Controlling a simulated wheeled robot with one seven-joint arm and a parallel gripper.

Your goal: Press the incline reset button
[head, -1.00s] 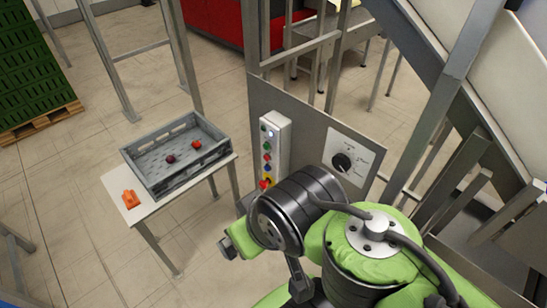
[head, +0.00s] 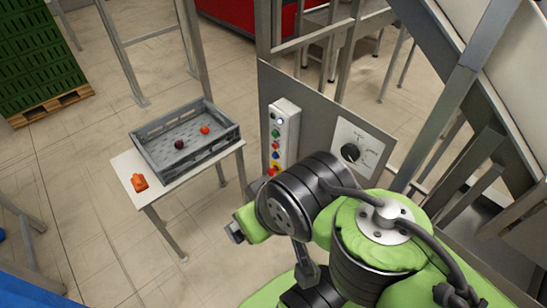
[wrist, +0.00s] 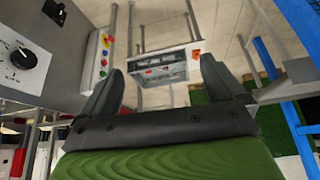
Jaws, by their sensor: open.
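A pale button box (head: 284,135) with a column of coloured buttons is fixed to a grey upright panel, left of a black rotary knob (head: 350,152). The box also shows in the wrist view (wrist: 101,57), left of my gripper. My gripper (wrist: 157,82) is open and empty in the wrist view, its two dark fingers apart and clear of the box. In the head view my arm is in front of the panel's lower part, close to the lowest button.
A grey crate (head: 154,159) with a red and a dark round item stands on a small white table (head: 128,165) at left. An orange object (head: 139,182) lies beside it. Metal posts and a sloped conveyor frame (head: 459,90) stand at right. Green crates on a pallet (head: 52,103) stand far left.

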